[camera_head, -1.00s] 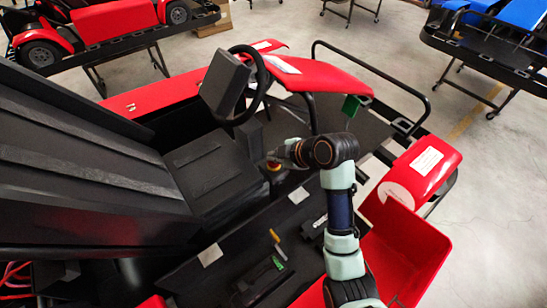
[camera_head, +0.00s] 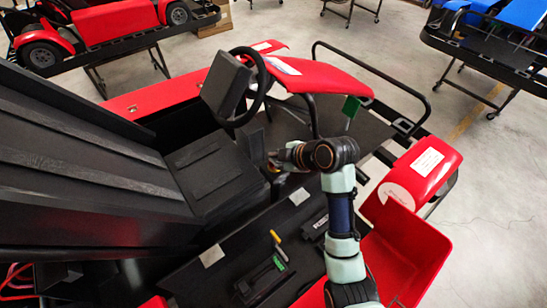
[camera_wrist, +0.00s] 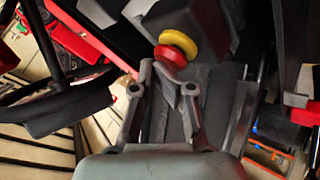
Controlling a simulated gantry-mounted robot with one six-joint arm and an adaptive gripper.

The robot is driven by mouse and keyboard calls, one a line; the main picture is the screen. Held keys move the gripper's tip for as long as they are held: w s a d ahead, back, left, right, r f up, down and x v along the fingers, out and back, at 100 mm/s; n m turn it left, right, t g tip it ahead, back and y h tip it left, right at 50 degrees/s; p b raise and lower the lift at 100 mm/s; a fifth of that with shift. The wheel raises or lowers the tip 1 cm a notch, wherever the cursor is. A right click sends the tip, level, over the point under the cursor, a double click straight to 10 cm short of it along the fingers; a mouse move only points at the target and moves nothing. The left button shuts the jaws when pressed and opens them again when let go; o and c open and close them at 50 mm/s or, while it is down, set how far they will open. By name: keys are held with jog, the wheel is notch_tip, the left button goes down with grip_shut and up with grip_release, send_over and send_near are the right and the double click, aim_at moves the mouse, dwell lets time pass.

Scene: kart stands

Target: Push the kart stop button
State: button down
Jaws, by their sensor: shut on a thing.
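The stop button, a red cap on a yellow collar (camera_wrist: 178,44), shows at the top centre of the wrist view on a dark grey box. My gripper (camera_wrist: 166,78) reaches up from the bottom of that view, with its fingertips at the red cap. In the head view my gripper (camera_head: 272,158) is beside the kart's black seat, below the steering wheel. There it hides most of the button.
The steering wheel (camera_head: 247,92) with its dark box stands above and left of my gripper. The black seat (camera_head: 208,172) is on the left. Small tools lie on the black tray.

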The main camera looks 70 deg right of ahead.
jog(key=r+p, duration=0.5)
jog(key=shift+s+a, duration=0.1)
jog(key=shift+s, duration=0.2)
jog(key=shift+r+p, duration=0.3)
jog(key=shift+p, duration=0.05)
